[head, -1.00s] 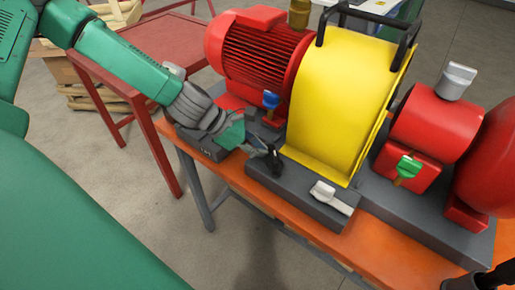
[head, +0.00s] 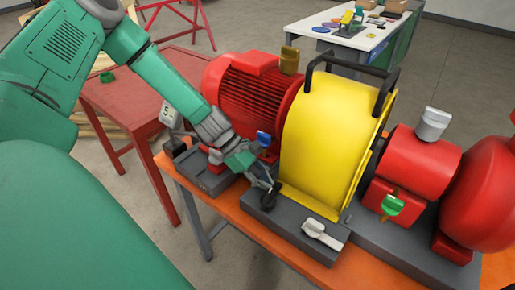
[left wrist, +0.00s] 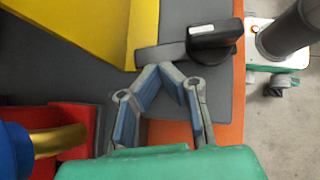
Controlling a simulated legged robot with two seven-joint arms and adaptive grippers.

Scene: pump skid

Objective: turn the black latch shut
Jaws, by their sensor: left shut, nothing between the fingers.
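The black latch (head: 269,199) sits on the grey base plate near the front lower corner of the yellow guard (head: 325,130). In the left wrist view the black latch (left wrist: 212,42) has a thick handle pointing right, with a flat grey arm running left toward the guard. My left gripper (head: 266,184) is shut and empty, close beside the latch and partly covering it in the head view. In the left wrist view its fingertips (left wrist: 168,72) meet just below and left of the handle; I cannot tell whether they touch it. My right gripper is not in view.
A white lever (head: 322,235) lies on the plate to the right. A blue-handled valve (head: 263,138) and the red motor (head: 250,95) stand close behind my left gripper. A green knob (head: 391,205) is farther right. The orange bench edge (head: 240,215) runs along the front.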

